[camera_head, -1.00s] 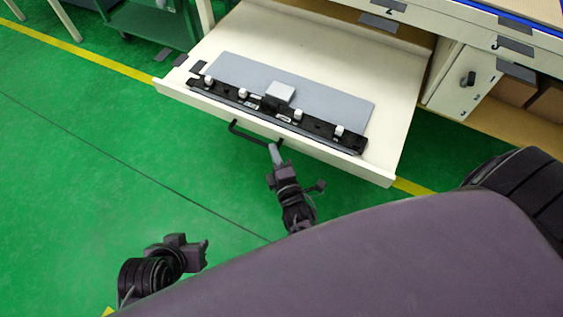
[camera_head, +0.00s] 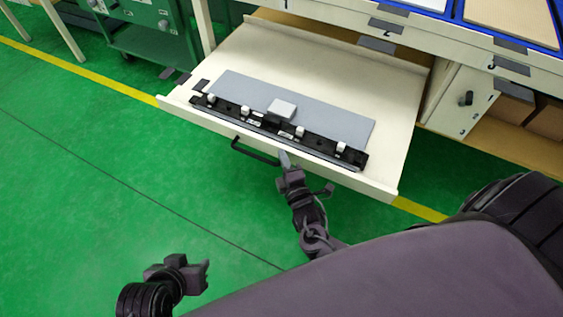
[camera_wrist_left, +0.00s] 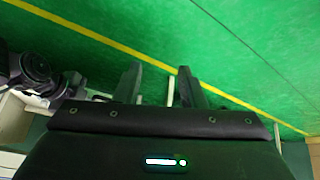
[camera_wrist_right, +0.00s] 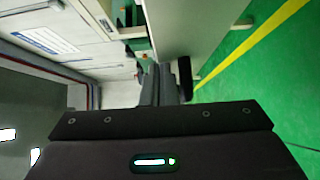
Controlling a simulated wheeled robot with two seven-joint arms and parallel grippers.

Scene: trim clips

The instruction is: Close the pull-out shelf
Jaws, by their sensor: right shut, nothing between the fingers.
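The pull-out shelf (camera_head: 385,130) is a cream tray extended from the workbench, with a black bar handle (camera_head: 254,152) on its front panel. A grey plate (camera_head: 335,117) and a black clip strip (camera_head: 320,148) lie on it. My right gripper (camera_head: 285,158) is shut and empty, its tip at the front panel just right of the handle; whether it touches is hard to tell. In the right wrist view the shut fingers (camera_wrist_right: 160,85) are beside the dark handle (camera_wrist_right: 185,77). My left gripper (camera_head: 203,275) is low over the floor, away from the shelf; its fingers (camera_wrist_left: 155,85) are apart and empty.
The workbench (camera_head: 460,55) stands behind the shelf, with blue trays on top and a cabinet (camera_head: 465,100) at the right. A green cart (camera_head: 150,35) stands at the back left. The green floor (camera_head: 80,170) left of the shelf is clear.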

